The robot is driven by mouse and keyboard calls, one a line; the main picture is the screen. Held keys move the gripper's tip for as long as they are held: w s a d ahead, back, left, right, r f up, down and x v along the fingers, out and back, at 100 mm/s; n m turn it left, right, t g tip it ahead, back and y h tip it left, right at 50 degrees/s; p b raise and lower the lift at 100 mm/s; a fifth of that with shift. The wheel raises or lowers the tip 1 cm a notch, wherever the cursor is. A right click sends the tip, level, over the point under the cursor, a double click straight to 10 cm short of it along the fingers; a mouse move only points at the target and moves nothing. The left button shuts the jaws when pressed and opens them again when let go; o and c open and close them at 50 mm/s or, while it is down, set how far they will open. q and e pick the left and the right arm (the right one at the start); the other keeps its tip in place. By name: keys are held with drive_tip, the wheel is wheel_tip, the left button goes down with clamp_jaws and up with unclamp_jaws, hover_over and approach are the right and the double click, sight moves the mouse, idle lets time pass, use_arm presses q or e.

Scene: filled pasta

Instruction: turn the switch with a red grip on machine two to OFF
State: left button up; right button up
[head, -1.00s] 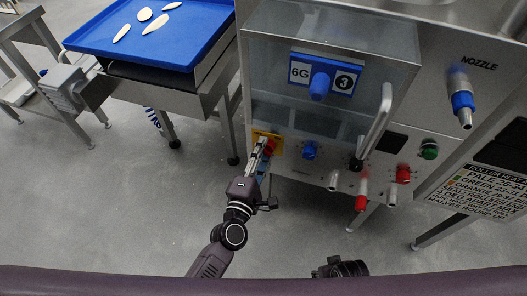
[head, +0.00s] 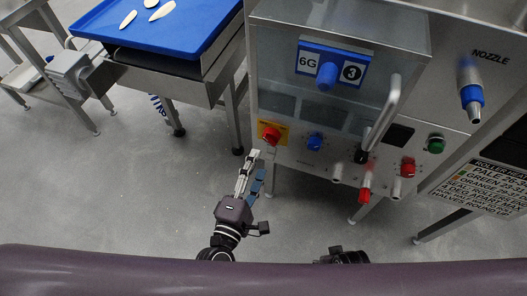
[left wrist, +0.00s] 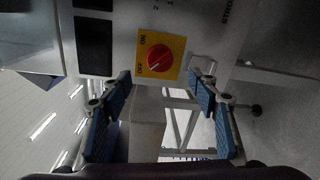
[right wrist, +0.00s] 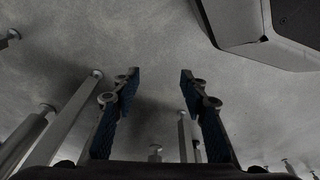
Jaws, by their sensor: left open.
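The switch with a red grip (head: 270,134) sits on a yellow plate at the lower left of the steel machine's front (head: 287,156). In the left wrist view the red grip (left wrist: 160,58) shows face-on, with ON and OFF printed on its plate (left wrist: 177,43). A pale mark on the grip points down-left, towards the OFF lettering. My left gripper (head: 251,173) is open and empty, just below and apart from the switch; its fingers (left wrist: 160,82) also show in the left wrist view. My right gripper (right wrist: 160,80) is open and empty above the floor.
A blue knob (head: 314,142), a red knob (head: 408,167) and a green button (head: 436,144) share the panel. A long handle (head: 383,118) and nozzles stick out. A blue tray (head: 190,45) stands on a table at the left. The floor in front is clear.

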use_arm(q)
drive_tip(key=shift+v, duration=1.35)
